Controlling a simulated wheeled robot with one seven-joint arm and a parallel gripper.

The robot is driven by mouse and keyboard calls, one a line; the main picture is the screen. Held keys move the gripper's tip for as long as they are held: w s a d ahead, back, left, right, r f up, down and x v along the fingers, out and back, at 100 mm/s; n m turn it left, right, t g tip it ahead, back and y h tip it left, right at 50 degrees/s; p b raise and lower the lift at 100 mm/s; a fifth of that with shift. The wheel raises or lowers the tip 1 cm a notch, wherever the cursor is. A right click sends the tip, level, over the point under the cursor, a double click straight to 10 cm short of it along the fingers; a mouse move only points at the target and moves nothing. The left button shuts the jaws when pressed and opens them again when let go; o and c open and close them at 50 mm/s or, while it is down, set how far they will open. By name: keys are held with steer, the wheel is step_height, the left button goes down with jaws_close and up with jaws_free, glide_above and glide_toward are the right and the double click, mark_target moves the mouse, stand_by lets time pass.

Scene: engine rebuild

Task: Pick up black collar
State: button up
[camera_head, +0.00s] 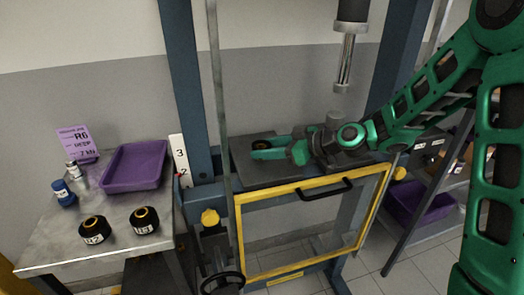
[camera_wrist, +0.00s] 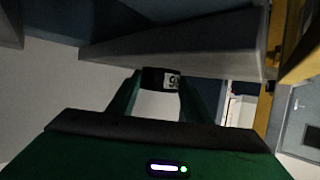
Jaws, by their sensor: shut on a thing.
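My gripper (camera_head: 275,150) is shut on a black collar (camera_head: 261,144) above the dark bed of the press. The collar sits at the fingertips, largely hidden by the green fingers, with some orange showing in the head view. In the wrist view the black collar (camera_wrist: 153,79) is between the two fingertips of my gripper (camera_wrist: 158,85), with a white label partly visible. Two more black collars with yellow-orange bores and white labels stand on the left bench: one in front (camera_head: 93,230) and one to its right (camera_head: 145,220).
The press bed (camera_head: 250,170) lies under my gripper, with the ram (camera_head: 345,60) hanging above and a yellow-framed guard (camera_head: 310,235) in front. A purple tray (camera_head: 135,167), a blue bottle (camera_head: 63,193) and a white bottle (camera_head: 74,171) are on the left bench. A purple bin (camera_head: 420,205) sits on the right shelf.

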mark_target(267, 147)
step_height(267, 147, up, 10)
steer(key=shift+s+r, duration=0.1)
stand_by(0.6)
